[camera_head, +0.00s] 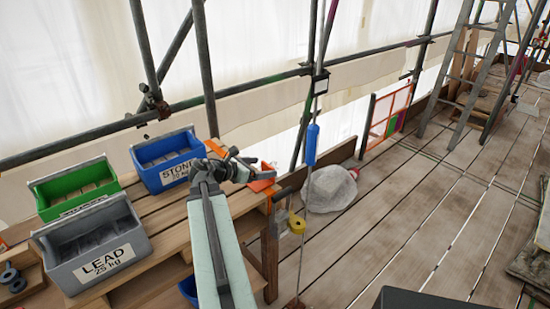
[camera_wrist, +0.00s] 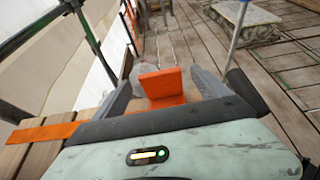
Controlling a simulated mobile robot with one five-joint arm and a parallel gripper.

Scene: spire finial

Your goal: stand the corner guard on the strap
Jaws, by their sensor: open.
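The orange corner guard (camera_wrist: 162,84) has an upright face and a lower part, and is between the two fingers of my gripper (camera_wrist: 161,79) in the wrist view. The fingers are open, with a gap visible beside the guard. In the head view, my gripper (camera_head: 258,172) is at the right end of the wooden bench, with the guard (camera_head: 263,184) by its tips. The orange strap (camera_wrist: 42,133) lies flat across the planks at left in the wrist view; a piece also shows behind my wrist in the head view (camera_head: 215,148). Contact between guard and strap is hidden.
Blue STONE (camera_head: 167,162), green (camera_head: 80,190) and grey LEAD (camera_head: 98,245) bins stand on the bench left of my arm. Scaffold tubes (camera_head: 205,70) rise behind. A blue-sleeved pole (camera_head: 312,145) and white sack (camera_head: 330,188) are right of the gripper. Deck boards at right are mostly clear.

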